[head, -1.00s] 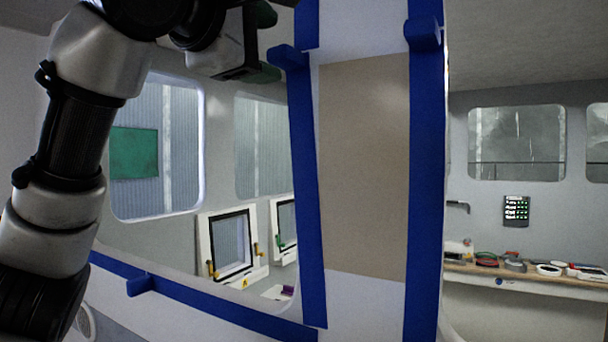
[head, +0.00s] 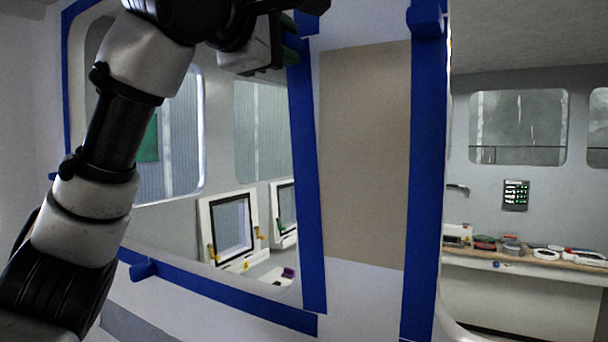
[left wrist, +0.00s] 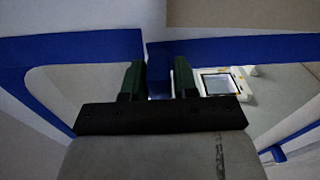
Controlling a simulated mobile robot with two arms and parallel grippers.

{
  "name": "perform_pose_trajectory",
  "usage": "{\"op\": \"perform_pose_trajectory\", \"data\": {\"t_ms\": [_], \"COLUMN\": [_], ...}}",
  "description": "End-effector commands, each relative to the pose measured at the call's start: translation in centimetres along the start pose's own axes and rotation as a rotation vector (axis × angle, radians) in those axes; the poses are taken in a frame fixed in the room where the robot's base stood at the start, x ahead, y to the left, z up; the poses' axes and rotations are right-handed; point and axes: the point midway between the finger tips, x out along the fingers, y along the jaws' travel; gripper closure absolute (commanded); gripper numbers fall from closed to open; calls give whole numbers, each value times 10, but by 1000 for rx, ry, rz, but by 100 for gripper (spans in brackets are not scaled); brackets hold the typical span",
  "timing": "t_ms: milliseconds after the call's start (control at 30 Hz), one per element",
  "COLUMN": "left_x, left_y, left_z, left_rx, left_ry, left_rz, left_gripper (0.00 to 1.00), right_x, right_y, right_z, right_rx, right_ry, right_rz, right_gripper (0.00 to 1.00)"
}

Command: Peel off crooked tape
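Blue tape runs along the window edge and beside a beige panel (head: 365,150). The left upright strip (head: 308,190) leans slightly; the right upright strip (head: 424,180) has a folded tab (head: 425,20) near its top. The lower strip (head: 220,300) has a tab (head: 143,270) at its left. My left gripper (head: 298,45) is at the top of the left upright strip, covering the area of its tab. In the left wrist view its dark green fingers (left wrist: 159,82) are apart, with blue tape (left wrist: 220,50) just beyond them; contact cannot be told. My right gripper is out of view.
Through the window opening stand small white-framed panels (head: 232,232) with yellow clips. At the right is a shelf (head: 530,262) with several small items. A keypad-like panel (head: 515,195) hangs on the wall above it.

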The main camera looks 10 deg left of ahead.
Motion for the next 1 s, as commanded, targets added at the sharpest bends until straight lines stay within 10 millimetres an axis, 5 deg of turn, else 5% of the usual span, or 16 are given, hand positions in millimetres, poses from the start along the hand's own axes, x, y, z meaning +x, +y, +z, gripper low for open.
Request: {"op": "perform_pose_trajectory", "data": {"t_ms": [167, 1000], "left_x": [0, -21], "left_y": [0, -1], "left_z": [0, 0], "left_rx": [0, 0], "left_ry": [0, 0], "left_rz": [0, 1], "left_gripper": [98, 98], "right_x": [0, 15], "right_y": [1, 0], "right_z": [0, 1], "right_rx": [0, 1], "right_ry": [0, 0], "right_rz": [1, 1], "right_gripper": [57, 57]}}
